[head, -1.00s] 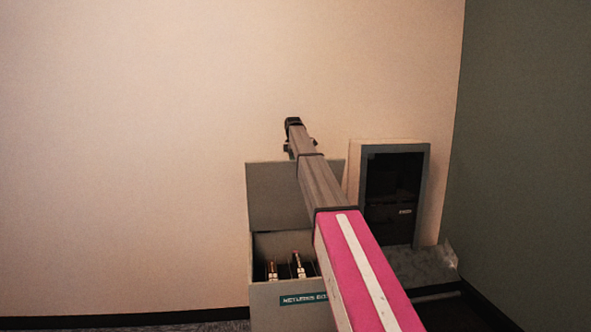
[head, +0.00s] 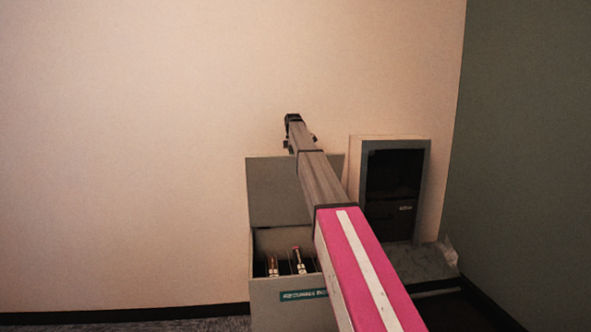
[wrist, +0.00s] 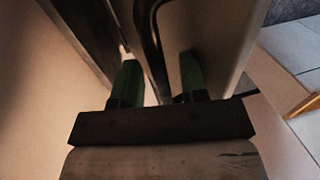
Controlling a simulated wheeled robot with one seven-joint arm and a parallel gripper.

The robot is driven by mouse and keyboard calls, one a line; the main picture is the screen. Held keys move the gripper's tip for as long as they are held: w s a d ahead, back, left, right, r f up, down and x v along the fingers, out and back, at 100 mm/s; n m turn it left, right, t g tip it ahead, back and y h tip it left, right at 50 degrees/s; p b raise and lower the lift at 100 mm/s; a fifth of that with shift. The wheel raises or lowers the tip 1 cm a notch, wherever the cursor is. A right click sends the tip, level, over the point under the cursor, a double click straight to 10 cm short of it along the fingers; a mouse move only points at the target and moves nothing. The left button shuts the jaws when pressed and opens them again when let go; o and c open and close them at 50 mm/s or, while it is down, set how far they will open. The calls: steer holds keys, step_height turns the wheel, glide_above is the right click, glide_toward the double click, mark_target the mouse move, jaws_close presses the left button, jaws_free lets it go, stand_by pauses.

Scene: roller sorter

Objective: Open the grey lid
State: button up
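The grey lid (head: 278,192) stands upright, raised at the back of a grey box (head: 285,312) in the head view. My arm crosses in front of its right part, and its end reaches above the lid's top edge. In the wrist view my gripper (wrist: 160,75) has its two green fingers spread apart. A light panel (wrist: 215,35), probably the lid, lies behind the right finger, with a dark curved bar (wrist: 148,22) along its edge between the fingers. I cannot tell whether a finger touches the panel. The fingers are too small to make out in the head view.
The open box holds several upright thin items (head: 297,262) and bears a teal label (head: 303,295). A dark-framed unit (head: 423,190) stands to the right against the pale wall (head: 130,150). A dark green wall (head: 525,170) closes the right side.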

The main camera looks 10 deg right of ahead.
steer(key=s+f+t, duration=0.2)
steer(key=s+f, duration=0.6)
steer(key=s, duration=0.4)
steer(key=s+f+t, duration=0.2)
steer(key=s+f, duration=0.7)
steer(key=s, duration=0.4)
steer(key=shift+s, duration=0.2)
